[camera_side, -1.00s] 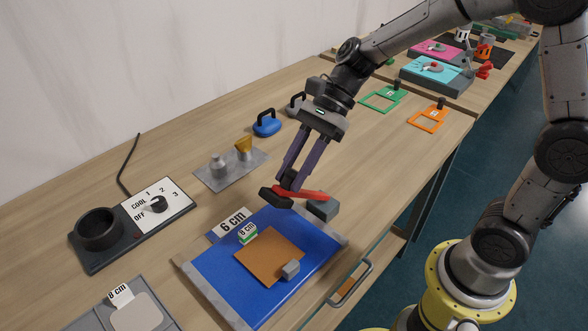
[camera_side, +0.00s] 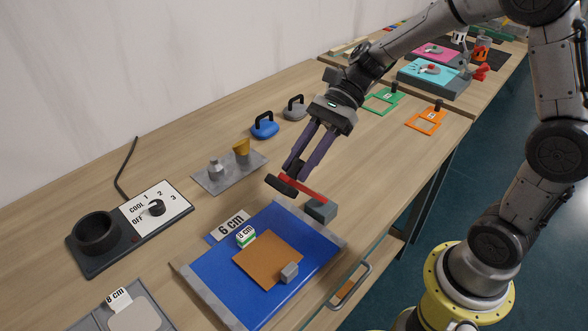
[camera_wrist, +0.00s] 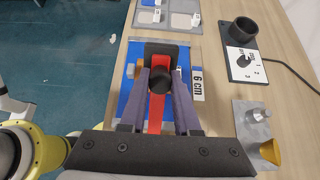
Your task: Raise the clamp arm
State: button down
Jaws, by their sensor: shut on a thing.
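The clamp arm is a red bar (camera_side: 305,188) with a dark pad (camera_side: 281,186) at its free end. It rises from a grey block (camera_side: 321,209) at the far edge of the blue board (camera_side: 213,285) and tilts up toward the pad. My gripper (camera_side: 290,172) is shut on the clamp arm near the pad end. In the wrist view the red bar (camera_wrist: 155,118) runs between my two fingers, with a round black knob (camera_wrist: 160,79) between the fingertips. The fingers hide part of the bar.
A brown square (camera_side: 266,259) with a small grey block (camera_side: 289,272) lies on the blue board. A grey plate (camera_side: 226,178) with a weight and a yellow funnel-like piece is behind. A hotplate-like unit (camera_side: 96,232) is at left. A drawer handle (camera_side: 352,286) is in front.

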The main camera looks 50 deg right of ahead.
jog(key=d+y, duration=0.9)
jog(key=d, duration=0.4)
jog(key=shift+d+r+y, duration=0.2)
jog(key=shift+d+y, duration=0.05)
jog(key=shift+y, duration=0.05)
jog(key=c, duration=0.6)
grip_release()
jog(key=shift+a, duration=0.1)
